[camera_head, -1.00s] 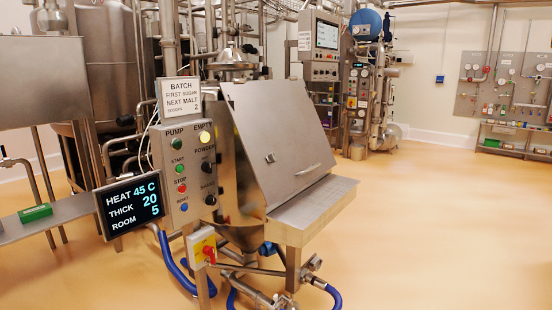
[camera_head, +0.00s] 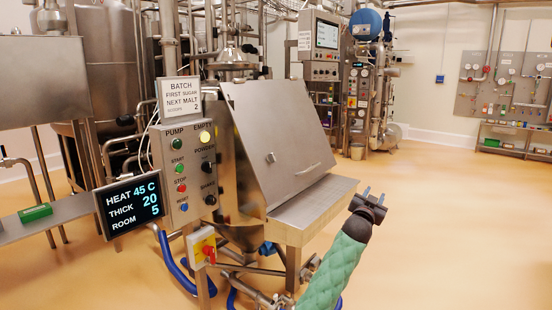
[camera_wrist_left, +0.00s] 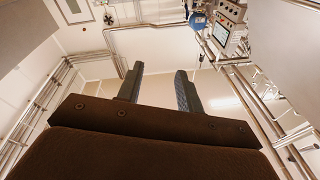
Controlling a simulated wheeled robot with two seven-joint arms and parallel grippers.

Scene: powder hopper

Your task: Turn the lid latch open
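The hopper's sloped steel lid (camera_head: 280,125) is down over the hopper body. A small latch (camera_head: 270,158) sits on the lower left part of the lid, and a thin bar handle (camera_head: 308,169) lies to its right. The lid and latch do not show in that view. My right gripper is not in view.
A steel ledge (camera_head: 308,203) juts out below the lid. A control panel (camera_head: 184,172) with buttons, a display (camera_head: 130,206) and a red-and-yellow switch (camera_head: 203,250) stand left of the hopper. Blue hoses and pipes run below. The floor at right is free.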

